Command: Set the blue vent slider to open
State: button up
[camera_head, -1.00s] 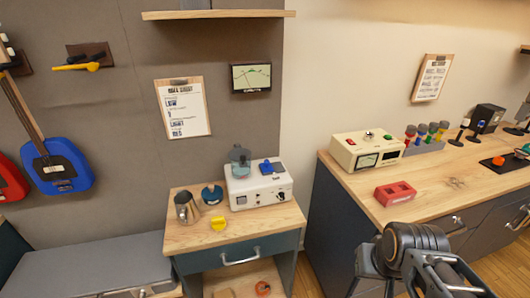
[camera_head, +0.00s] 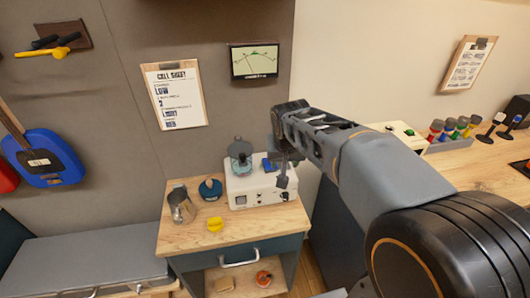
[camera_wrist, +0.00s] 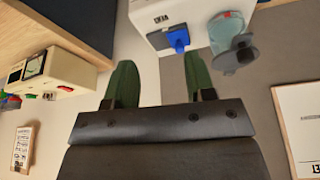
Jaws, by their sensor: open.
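In the wrist view the blue slider (camera_wrist: 179,39) lies on the box (camera_wrist: 160,14) near a small label. I cannot tell which setting it is at. My gripper (camera_head: 284,178) hangs at the right part of the box in the head view. In the wrist view its green fingers are spread apart and empty (camera_wrist: 158,64), and the slider is beyond their tips, toward the right finger.
A lidded clear container (camera_head: 240,158) stands on the box beside the slider. A metal jug (camera_head: 181,205), a dark teal round item (camera_head: 210,189) and a yellow piece (camera_head: 215,224) stand to the left. A call sheet (camera_head: 174,95) and meter (camera_head: 253,61) hang behind.

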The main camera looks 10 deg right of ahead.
jog(key=w+a+m+p, duration=0.1)
jog(key=w+m, duration=0.1)
jog(key=w, duration=0.9)
jog(key=shift+h, duration=0.3)
jog(key=x, duration=0.4)
jog(key=p+x, duration=0.1)
jog(key=x, duration=0.4)
jog(key=p+x, duration=0.1)
jog(key=x, duration=0.3)
jog(key=shift+w+a+f, duration=0.1)
jog(key=shift+w+a, duration=0.1)
jog(key=shift+w, duration=0.3)
jog(key=shift+c, duration=0.4)
grip_shut()
